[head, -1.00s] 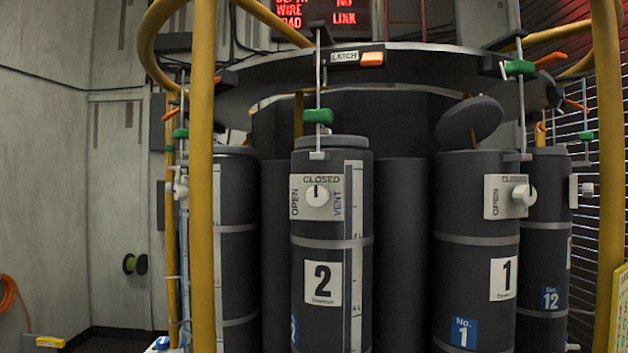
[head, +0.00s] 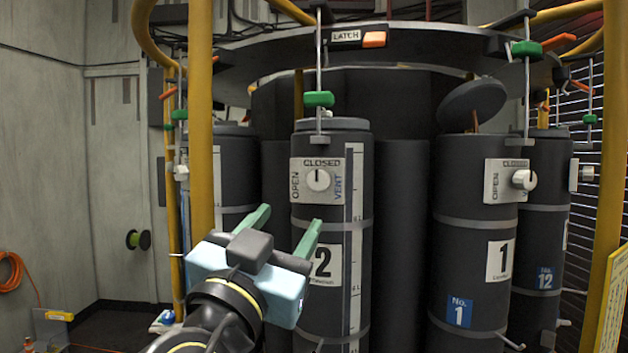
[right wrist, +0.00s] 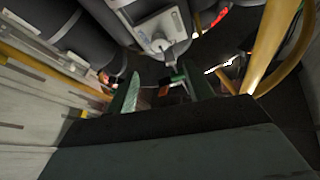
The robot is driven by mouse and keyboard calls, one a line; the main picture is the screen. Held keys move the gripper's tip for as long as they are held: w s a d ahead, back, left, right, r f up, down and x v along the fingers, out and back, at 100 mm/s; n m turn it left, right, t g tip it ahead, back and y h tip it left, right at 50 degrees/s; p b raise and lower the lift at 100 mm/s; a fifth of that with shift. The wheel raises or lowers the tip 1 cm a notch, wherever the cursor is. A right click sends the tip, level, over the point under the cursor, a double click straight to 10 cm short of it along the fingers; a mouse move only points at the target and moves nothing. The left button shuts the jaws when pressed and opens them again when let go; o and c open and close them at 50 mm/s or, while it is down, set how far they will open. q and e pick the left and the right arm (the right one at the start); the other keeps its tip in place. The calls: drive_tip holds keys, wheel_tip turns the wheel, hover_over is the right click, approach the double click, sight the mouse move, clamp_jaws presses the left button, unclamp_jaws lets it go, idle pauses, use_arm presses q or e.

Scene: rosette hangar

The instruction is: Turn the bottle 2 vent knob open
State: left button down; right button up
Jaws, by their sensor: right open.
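Bottle 2 (head: 331,255) is a dark upright cylinder with a white "2" label. Its vent knob (head: 318,180) is a round white dial on a white plate marked OPEN at left, CLOSED on top and VENT at right. The knob's dark mark points up to CLOSED. My right gripper (head: 290,217), with green fingers, is open and empty, below and left of the knob and apart from it. It partly covers the "2" label. In the right wrist view a white knob (right wrist: 160,45) shows beyond the open fingers (right wrist: 160,85). My left gripper is not in view.
Bottle 1 (head: 470,270) stands to the right with a tilted lid (head: 471,104) and its own knob (head: 523,180). A yellow post (head: 201,120) rises left of bottle 2. A green-handled rod (head: 319,99) hangs above bottle 2. A dark ring with an orange latch (head: 374,39) curves overhead.

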sight(317, 183)
drive_tip(key=p+x, duration=0.4)
drive_tip(key=x, duration=0.6)
drive_tip(key=shift+d+r, duration=0.1)
drive_tip(key=shift+r, duration=0.05)
drive_tip(key=shift+w+d+r+p, duration=0.1)
drive_tip(key=shift+w+d+p, duration=0.2)
drive_tip(key=shift+w, duration=0.35)
drive_tip(key=shift+a, duration=0.1)
drive_tip(key=shift+c, duration=0.3)
drive_tip(key=c, duration=0.9)
